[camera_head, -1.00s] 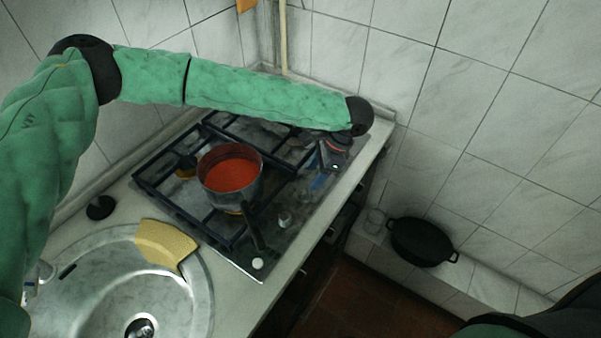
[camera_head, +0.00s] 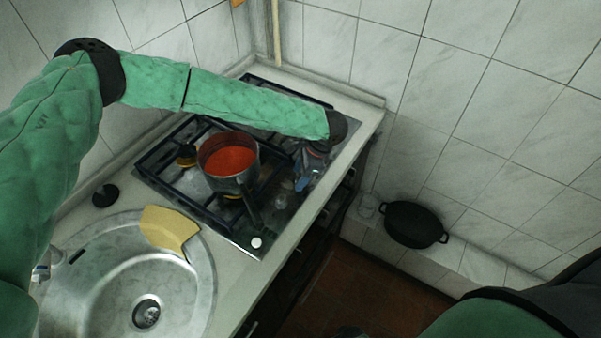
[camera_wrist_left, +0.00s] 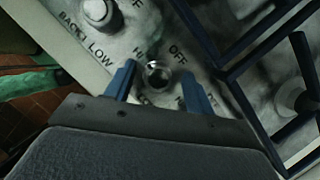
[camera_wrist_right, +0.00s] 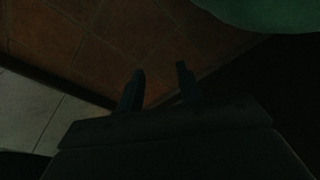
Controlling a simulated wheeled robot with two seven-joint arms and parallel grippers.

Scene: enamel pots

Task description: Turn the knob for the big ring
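The stove (camera_head: 226,232) carries printed knob labels, seen in the left wrist view. A metallic knob (camera_wrist_left: 158,74) there lies between the spread blue fingertips of my left gripper (camera_wrist_left: 158,82), with a gap visible on both sides. A pale knob (camera_wrist_left: 98,10) is at the upper left. In the head view, my left gripper (camera_head: 302,178) points down over the stove's front right, close to a knob (camera_head: 281,202); another white knob (camera_head: 257,242) is nearer the front corner. My right gripper (camera_wrist_right: 160,88) is open and empty above the dark floor. Which knob serves the big ring is unclear.
A pot with red contents (camera_head: 229,160) stands on the black grate, its handle extending toward the front knobs. A sink (camera_head: 105,265) with a yellow cloth-like piece (camera_head: 168,229) is at left. A black pan (camera_head: 414,224) rests on the low tiled ledge at right.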

